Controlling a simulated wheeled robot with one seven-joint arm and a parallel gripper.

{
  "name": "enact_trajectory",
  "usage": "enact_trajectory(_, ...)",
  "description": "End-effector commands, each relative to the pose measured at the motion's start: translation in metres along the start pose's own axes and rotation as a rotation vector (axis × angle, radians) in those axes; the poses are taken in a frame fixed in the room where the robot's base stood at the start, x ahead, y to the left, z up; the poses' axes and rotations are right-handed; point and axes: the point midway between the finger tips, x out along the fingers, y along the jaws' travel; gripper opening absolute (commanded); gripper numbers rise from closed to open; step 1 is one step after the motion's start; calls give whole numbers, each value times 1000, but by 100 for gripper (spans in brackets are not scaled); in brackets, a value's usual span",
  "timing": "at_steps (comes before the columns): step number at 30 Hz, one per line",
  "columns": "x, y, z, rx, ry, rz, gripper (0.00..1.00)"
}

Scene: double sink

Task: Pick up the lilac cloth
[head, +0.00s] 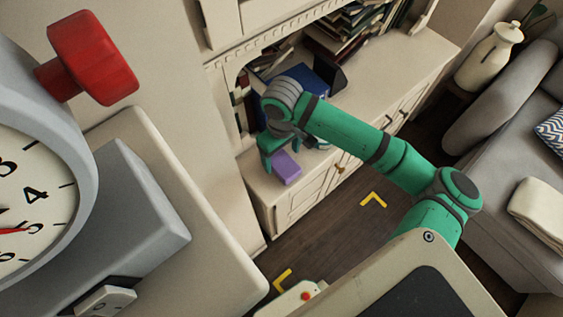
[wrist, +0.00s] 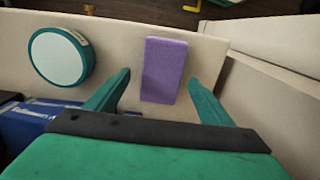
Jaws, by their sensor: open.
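The lilac cloth (head: 286,167) is a small purple block-like piece lying on the cream cabinet top, near its front left end in the head view. In the wrist view the cloth (wrist: 163,70) lies between and just beyond the two green fingers. My gripper (head: 268,152) is over the cabinet top beside the cloth. In the wrist view my gripper (wrist: 160,85) is open with nothing between its fingertips that it grips.
A round teal-rimmed container (wrist: 60,56) stands left of the cloth in the wrist view. A blue book (wrist: 38,122) lies below it. The cabinet top (head: 398,78) holds books (head: 345,35) farther back.

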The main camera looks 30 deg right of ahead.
Motion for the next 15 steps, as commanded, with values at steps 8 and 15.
enact_trajectory(8, 32, -2, 1, 3, -1, -1, 75)
enact_trajectory(15, 33, -2, 1, 2, 0, 0, 75)
